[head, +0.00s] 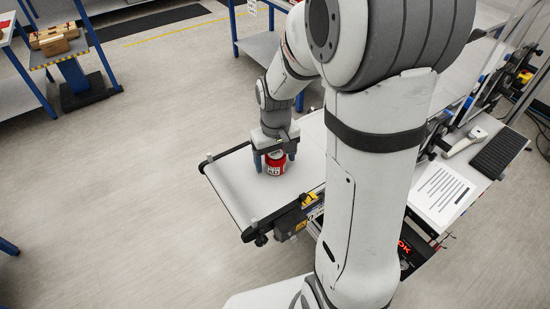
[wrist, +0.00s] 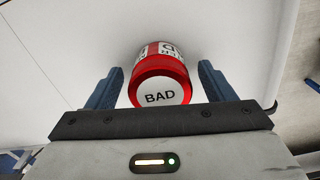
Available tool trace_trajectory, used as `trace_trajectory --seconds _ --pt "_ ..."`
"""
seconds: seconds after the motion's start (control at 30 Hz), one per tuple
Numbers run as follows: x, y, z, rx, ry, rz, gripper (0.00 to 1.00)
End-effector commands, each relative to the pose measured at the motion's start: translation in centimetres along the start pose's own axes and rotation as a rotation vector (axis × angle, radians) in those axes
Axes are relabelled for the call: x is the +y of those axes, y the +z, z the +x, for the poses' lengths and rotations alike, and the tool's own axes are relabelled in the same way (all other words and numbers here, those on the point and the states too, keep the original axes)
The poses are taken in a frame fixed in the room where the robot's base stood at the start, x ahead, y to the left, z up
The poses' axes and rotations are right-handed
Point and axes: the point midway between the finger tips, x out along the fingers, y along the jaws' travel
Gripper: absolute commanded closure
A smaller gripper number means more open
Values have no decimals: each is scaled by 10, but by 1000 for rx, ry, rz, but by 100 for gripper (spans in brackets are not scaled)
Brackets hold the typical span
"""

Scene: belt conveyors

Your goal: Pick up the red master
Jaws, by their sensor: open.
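The red master (head: 275,162) is a red and white can standing on the white belt near the conveyor's end. In the wrist view, the red master (wrist: 160,82) shows a white top reading "BAD" and a partly visible label on its side. My gripper (head: 274,161) is lowered over it from above. In the wrist view, the blue fingers of my gripper (wrist: 162,88) are apart on either side of the can, with a visible gap on each side.
The conveyor belt (head: 238,183) is clear around the can. A yellow-and-black device (head: 307,200) sits on the conveyor's near edge. A paper sheet (head: 440,193), a scanner (head: 464,141) and a keyboard (head: 499,150) lie to the right.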

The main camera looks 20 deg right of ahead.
Motion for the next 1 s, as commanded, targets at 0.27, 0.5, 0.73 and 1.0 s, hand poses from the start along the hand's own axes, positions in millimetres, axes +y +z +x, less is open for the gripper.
trace_trajectory --seconds 0.27,0.5,0.73,1.0 --pt "0 0 0 0 0 -1 33" --pt "-1 0 0 0 0 -1 53" --pt "-1 0 0 0 0 -2 72" --pt "-1 0 -1 1 0 -2 85"
